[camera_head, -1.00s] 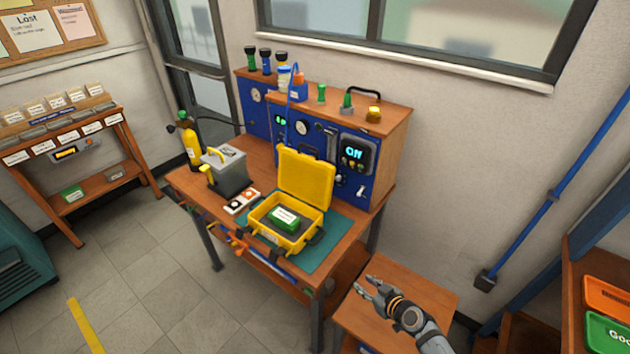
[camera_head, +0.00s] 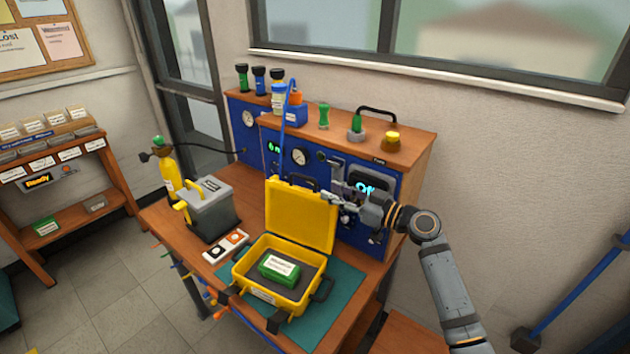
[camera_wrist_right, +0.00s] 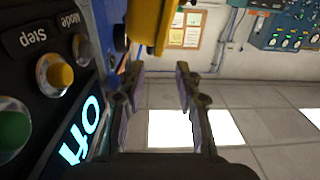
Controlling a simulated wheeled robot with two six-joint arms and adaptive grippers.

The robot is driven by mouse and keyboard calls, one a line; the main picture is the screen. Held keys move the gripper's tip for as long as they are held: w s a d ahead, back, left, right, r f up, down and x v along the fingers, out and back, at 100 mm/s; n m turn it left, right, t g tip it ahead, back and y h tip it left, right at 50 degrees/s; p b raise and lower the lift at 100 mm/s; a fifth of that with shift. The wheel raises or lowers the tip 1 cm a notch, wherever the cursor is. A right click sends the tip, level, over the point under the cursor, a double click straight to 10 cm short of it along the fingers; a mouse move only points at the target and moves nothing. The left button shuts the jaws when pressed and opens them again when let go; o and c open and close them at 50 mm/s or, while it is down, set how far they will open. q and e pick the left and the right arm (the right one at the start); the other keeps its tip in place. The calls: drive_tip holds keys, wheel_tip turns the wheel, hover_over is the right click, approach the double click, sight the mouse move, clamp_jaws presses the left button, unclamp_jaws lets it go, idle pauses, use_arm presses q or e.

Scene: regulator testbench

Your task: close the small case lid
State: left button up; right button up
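The small yellow case (camera_head: 268,293) stands on a teal mat on the workbench. Its lid (camera_head: 299,216) is open and stands upright at the back. A green box with a white label (camera_head: 278,268) lies inside on dark foam. My right gripper (camera_head: 333,196) is just right of the lid's upper right edge, in front of the blue panel. In the right wrist view its two fingers (camera_wrist_right: 158,85) are apart with nothing between them, and a yellow part of the lid (camera_wrist_right: 152,25) shows above them. I cannot tell whether it touches the lid. My left gripper is not in view.
The blue test panel (camera_head: 345,170) with dials and an "Off" display stands close behind the lid. A grey box with a yellow handle (camera_head: 212,210) and a small white switch unit (camera_head: 226,246) are left of the case. Mat (camera_head: 338,293) is bare to the right.

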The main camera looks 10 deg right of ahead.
sight(314, 195)
drive_tip(key=x, duration=0.1)
drive_tip(key=p+x, duration=0.1)
drive_tip(key=x, duration=0.3)
drive_tip(key=shift+a+r, duration=0.15)
drive_tip(key=shift+r, duration=0.1)
drive_tip(key=shift+w+a+f+p, duration=0.1)
drive_tip(key=shift+w+a+p, duration=0.15)
drive_tip(key=shift+w+p, duration=0.1)
drive_tip(key=shift+w+a+f, duration=0.2)
drive_tip(key=shift+a, duration=0.05)
clamp_jaws()
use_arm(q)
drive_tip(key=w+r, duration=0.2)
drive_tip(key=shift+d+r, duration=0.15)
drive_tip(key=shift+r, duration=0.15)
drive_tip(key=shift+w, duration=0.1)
